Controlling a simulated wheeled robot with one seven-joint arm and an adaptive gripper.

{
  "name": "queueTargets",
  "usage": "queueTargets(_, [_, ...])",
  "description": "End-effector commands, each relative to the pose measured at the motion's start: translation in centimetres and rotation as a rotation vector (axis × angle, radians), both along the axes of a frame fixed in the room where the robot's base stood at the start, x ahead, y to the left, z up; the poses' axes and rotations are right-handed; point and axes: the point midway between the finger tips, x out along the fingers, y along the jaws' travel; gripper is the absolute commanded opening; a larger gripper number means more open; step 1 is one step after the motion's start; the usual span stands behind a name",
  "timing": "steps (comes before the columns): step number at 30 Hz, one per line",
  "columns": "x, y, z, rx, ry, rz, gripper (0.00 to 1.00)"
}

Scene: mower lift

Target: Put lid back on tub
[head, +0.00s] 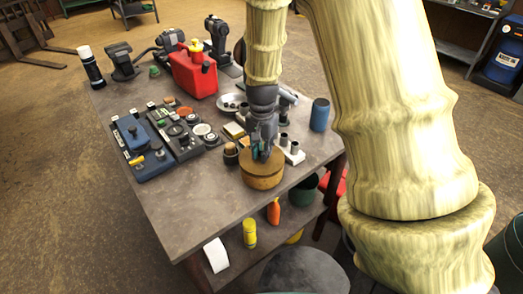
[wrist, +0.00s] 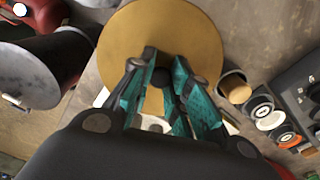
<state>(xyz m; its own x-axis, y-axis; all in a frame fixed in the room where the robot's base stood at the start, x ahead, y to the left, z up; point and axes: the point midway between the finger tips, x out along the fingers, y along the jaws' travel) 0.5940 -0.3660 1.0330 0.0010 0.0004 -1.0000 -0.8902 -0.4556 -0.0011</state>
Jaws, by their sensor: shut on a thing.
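A round wooden tub (head: 262,183) stands upright near the front right edge of the workbench. Its flat tan lid (head: 274,163) lies over its top and looks level; I cannot tell whether it is fully seated or slightly raised. The lid also fills the top of the wrist view (wrist: 125,38), with a dark knob (wrist: 161,77) at its middle. My gripper (head: 263,155) comes down from above, and its teal fingers (wrist: 161,88) are shut on the knob. The tub's inside is hidden under the lid.
The workbench (head: 190,215) has clear room at front left. Close by are a small cork-topped jar (head: 231,152), a white holder with dark cups (head: 291,153) and a blue can (head: 320,115). A red fuel can (head: 194,75) and control boxes (head: 140,148) stand farther left.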

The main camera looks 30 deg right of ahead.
Motion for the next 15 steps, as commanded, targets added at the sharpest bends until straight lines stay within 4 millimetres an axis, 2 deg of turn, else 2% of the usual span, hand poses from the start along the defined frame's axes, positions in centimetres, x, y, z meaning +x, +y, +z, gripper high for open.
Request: queueTargets(15, [0.01,0.0,-0.83,0.0,0.0,0.0,0.0])
